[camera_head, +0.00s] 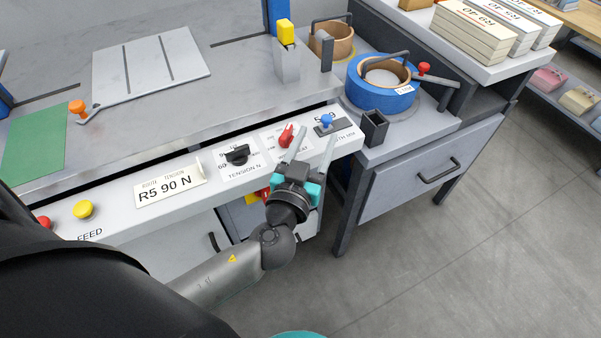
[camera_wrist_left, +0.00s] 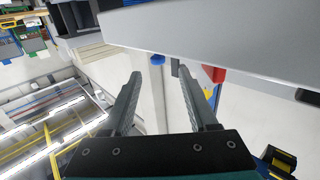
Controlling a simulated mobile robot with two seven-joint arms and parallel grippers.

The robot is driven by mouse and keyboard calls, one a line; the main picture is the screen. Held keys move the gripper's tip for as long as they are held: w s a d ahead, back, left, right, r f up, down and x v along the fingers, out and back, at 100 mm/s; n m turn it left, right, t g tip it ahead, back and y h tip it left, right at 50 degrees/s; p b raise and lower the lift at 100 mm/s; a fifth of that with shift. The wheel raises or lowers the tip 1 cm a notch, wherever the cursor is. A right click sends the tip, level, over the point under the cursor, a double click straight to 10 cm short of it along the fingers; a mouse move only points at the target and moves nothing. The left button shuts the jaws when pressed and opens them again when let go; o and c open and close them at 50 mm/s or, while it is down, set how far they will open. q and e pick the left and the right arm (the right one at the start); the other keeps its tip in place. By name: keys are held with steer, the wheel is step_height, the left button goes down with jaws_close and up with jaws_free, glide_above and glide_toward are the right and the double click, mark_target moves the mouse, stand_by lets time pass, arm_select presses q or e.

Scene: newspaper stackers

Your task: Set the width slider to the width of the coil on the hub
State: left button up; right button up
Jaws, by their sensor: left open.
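The width slider's blue knob (camera_head: 326,120) stands on a short dark slot at the right end of the white control panel (camera_head: 110,221). Its printed label is partly covered by my gripper. My left gripper (camera_head: 316,138) is open and empty, fingers pointing at the knob from the panel's front edge. In the left wrist view, a blue knob (camera_wrist_left: 157,59) shows between and beyond the fingertips (camera_wrist_left: 158,73); contact cannot be seen. The blue coil (camera_head: 372,97) lies around the hub on the right-hand stand, with a small white label on its side. My right gripper is not in view.
Left of the slider are a red knob (camera_head: 286,136), a black tension dial (camera_head: 237,154) and a route card (camera_head: 170,193) reading R5 90 N. A dark open-topped box (camera_head: 375,128) stands right of the slider. A red-knobbed lever (camera_head: 424,69) is beside the coil.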

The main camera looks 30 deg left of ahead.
arm_select(q)
steer(key=s+d+b, duration=0.1)
steer(key=s, duration=0.7)
steer(key=shift+s+b, duration=0.25)
steer(key=shift+b, duration=0.05)
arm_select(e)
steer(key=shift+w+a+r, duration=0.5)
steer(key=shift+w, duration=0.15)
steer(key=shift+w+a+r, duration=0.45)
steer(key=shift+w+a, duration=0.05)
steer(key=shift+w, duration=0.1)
